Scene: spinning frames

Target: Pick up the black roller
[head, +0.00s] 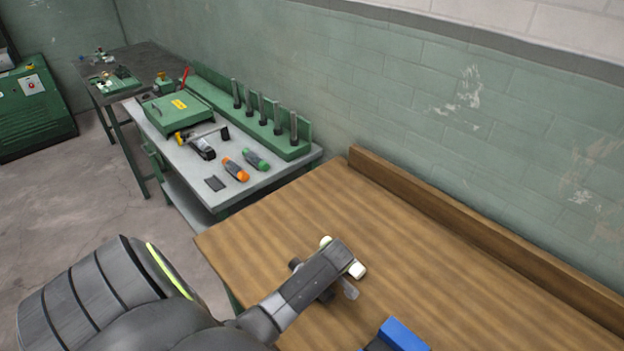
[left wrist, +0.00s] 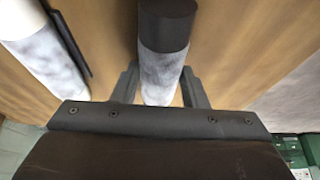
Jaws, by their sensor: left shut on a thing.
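In the left wrist view a roller with a black end (left wrist: 166,24) and a mottled light grey body (left wrist: 160,75) lies between the two fingers of my left gripper (left wrist: 160,88), which is shut on it. A second roller, white and grey (left wrist: 45,55), lies to its left, outside the fingers. In the head view my left gripper (head: 330,266) is low over the wooden table and hides most of what it holds. A white end (head: 357,270) and another white piece (head: 326,241) show beside it. My right gripper is not in view.
The wooden table (head: 440,270) has a raised back edge (head: 480,230) and much bare top. A blue object (head: 403,334) is cut off at the bottom. A grey workbench (head: 270,176) with tools and a green case (head: 178,112) stands behind, to the left.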

